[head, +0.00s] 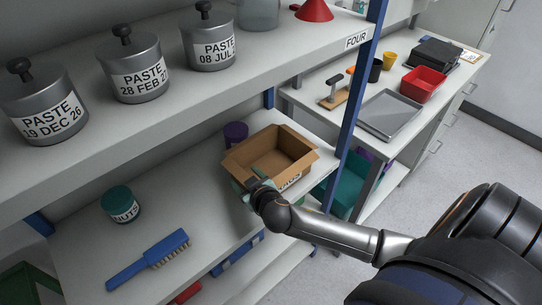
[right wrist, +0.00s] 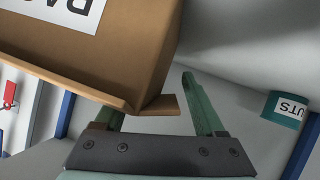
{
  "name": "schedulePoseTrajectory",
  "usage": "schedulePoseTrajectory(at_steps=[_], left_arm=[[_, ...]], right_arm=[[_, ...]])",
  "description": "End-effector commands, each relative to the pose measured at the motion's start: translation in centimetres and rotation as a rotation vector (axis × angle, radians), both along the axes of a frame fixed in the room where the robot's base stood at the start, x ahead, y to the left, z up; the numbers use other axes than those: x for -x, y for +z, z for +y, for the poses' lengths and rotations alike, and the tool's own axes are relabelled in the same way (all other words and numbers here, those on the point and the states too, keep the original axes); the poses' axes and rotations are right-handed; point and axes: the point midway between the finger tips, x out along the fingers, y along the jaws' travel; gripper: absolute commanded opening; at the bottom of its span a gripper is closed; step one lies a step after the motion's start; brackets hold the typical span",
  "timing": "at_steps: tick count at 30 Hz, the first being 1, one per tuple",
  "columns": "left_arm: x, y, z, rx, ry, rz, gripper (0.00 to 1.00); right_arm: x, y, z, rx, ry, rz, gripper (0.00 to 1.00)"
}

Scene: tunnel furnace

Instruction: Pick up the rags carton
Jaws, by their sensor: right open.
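The rags carton (head: 270,151) is an open brown cardboard box with its flaps out, on the middle shelf near its right end. Its label is partly hidden in the head view; the right wrist view shows the carton (right wrist: 130,50) close up, with part of the label upside down. My right gripper (head: 252,183) is at the carton's near left corner. In the right wrist view my right gripper (right wrist: 155,95) is open, with a carton corner flap between its fingers. One fingertip is hidden behind the carton; the other is beside it. I cannot tell whether they touch. My left gripper is out of view.
A purple container (head: 236,133) stands just behind the carton's left side. A nuts jar (head: 121,205) and a blue brush (head: 150,259) are farther left on the shelf. The upper shelf (head: 270,78) with paste canisters overhangs, and a blue post (head: 352,115) rises to the right.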

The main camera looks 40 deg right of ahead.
Motion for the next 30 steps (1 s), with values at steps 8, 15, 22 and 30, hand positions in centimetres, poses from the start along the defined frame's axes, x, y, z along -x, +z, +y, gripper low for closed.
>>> schedulePoseTrajectory(at_steps=[8, 15, 22, 30], left_arm=[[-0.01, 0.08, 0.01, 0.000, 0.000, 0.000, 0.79], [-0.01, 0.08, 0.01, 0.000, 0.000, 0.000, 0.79], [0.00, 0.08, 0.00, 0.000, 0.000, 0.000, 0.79], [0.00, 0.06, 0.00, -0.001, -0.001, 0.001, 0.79]], right_arm=[[-0.60, -0.35, -0.08, -0.001, 0.000, 0.001, 0.72], [-0.58, -0.34, -0.09, -0.001, 0.000, 0.001, 0.54], [-0.57, -0.33, -0.08, -0.001, 0.000, 0.001, 0.28], [-0.56, -0.35, -0.08, -0.001, 0.001, 0.001, 0.00]])
